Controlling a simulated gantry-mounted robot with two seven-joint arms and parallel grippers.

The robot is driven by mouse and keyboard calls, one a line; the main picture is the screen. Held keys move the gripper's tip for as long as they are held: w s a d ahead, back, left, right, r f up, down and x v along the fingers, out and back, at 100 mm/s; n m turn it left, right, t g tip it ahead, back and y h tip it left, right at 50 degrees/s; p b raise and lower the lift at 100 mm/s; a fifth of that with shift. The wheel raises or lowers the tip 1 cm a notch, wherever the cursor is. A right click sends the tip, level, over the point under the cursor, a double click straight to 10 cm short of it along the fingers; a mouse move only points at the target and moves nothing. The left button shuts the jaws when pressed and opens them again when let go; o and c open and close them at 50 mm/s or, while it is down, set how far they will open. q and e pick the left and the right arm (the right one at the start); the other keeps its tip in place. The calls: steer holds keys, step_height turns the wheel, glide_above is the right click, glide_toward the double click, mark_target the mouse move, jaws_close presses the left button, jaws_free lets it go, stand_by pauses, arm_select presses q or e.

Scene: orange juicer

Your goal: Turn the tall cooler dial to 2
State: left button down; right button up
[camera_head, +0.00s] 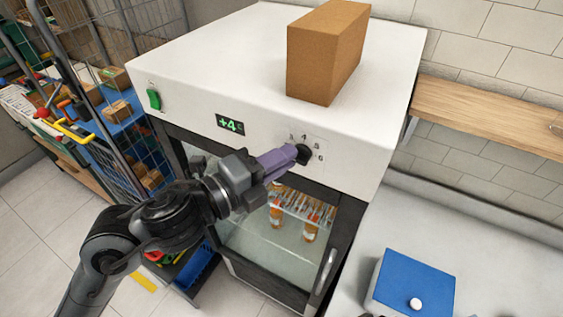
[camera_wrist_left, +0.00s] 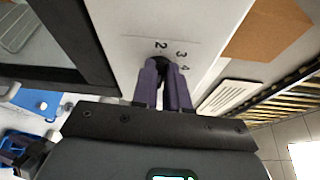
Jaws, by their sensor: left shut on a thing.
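The tall cooler (camera_head: 200,62) is a white cabinet with a dark-framed glass door. Its small black dial (camera_head: 303,153) sits on the upper front panel, with printed numbers around it. In the left wrist view the dial (camera_wrist_left: 163,61) shows between the fingertips, near the numbers 2, 3 and 4. My left gripper (camera_head: 292,155) reaches in from the left, its purple fingers shut on the dial; the fingers also show in the left wrist view (camera_wrist_left: 163,80). The dial's pointer is hidden, so its setting cannot be read.
A green display (camera_head: 230,125) reads +4, and a green switch (camera_head: 153,98) is at the panel's left. A cardboard box (camera_head: 325,55) stands on the cooler. Bottles (camera_head: 310,232) show behind the glass. A blue-topped box (camera_head: 412,283) sits on the right counter.

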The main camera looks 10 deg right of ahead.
arm_select(q)
steer(key=shift+f+n+h, duration=0.1)
steer(key=shift+n+h, duration=0.2)
steer(key=shift+n, duration=0.2)
steer(key=c, duration=1.1)
jaws_free()
steer(key=shift+c, duration=0.2)
steer(key=b+v, duration=0.2)
steer(key=v, duration=0.9)
steer(key=shift+b, duration=0.35)
steer(key=shift+d, duration=0.15)
